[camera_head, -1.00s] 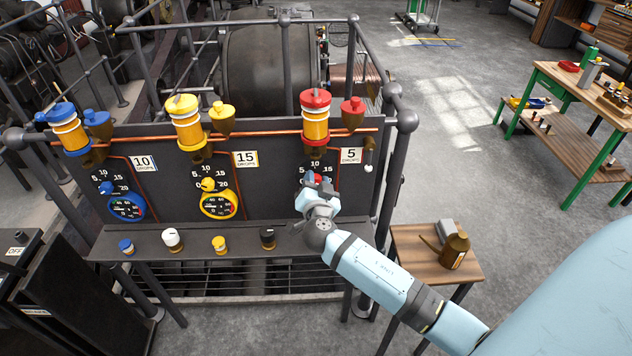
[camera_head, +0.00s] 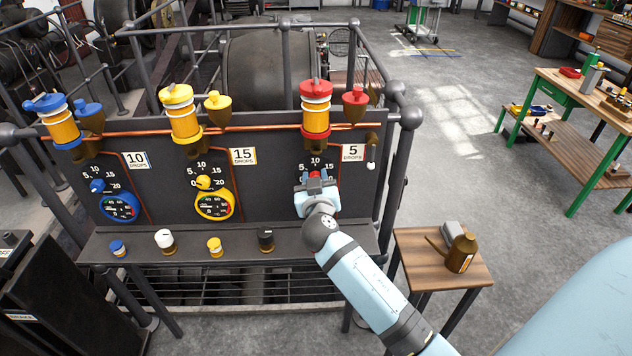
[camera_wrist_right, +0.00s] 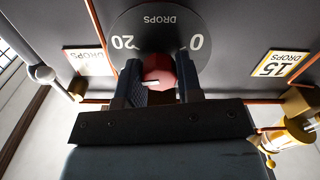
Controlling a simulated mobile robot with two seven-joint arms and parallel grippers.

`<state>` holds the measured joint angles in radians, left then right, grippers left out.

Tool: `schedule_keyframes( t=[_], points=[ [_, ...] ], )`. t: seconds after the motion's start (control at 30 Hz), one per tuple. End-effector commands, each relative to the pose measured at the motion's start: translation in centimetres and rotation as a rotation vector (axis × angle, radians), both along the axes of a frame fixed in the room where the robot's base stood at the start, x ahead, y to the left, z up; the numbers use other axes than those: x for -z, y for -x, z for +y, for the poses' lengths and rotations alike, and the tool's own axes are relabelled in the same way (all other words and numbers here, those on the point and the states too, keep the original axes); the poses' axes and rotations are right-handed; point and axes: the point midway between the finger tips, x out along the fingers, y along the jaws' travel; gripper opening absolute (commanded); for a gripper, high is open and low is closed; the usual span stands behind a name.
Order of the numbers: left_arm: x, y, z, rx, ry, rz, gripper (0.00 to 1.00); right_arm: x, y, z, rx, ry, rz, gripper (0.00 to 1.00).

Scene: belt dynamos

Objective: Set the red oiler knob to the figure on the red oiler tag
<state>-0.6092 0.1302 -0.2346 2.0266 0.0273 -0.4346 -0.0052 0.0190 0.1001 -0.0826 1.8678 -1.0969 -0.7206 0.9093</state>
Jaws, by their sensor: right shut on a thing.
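The red oiler knob (camera_head: 314,175) sits on a dark dial low on the panel, under the red oiler (camera_head: 316,108). My right gripper (camera_head: 315,179) is at the dial. The wrist view shows the knob (camera_wrist_right: 158,70) between the two fingers of my right gripper (camera_wrist_right: 160,80), shut on its sides. A short white mark shows on the knob; which figure it points at I cannot tell. The dial (camera_wrist_right: 158,22) shows 20 and 0; its other figures are hidden there. The red oiler tag (camera_head: 353,152) reads 5 DROPS. My left gripper is out of view.
Blue (camera_head: 97,185) and yellow (camera_head: 204,182) knobs sit on dials to the left, with gauges under them. A ledge (camera_head: 190,247) with several small caps juts out below. A small table (camera_head: 415,245) with an oil can (camera_head: 461,252) stands at the right.

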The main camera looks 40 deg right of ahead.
Motion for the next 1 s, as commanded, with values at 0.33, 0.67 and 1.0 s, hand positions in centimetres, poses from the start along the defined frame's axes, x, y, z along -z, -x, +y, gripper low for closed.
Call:
schedule_keyframes(
  t=[0.33, 0.67, 1.0],
  points=[
    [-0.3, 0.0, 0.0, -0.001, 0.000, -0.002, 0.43, 0.0, 0.0, 0.0, 0.000, 0.279, 0.173, 0.10],
    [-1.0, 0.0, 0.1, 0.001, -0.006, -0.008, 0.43, -0.1, -0.1, 0.1, 0.000, 0.548, 0.336, 0.10],
    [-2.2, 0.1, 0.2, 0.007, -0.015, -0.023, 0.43, -0.1, -0.1, 0.1, 0.000, 0.823, 0.506, 0.10]
  ],
)
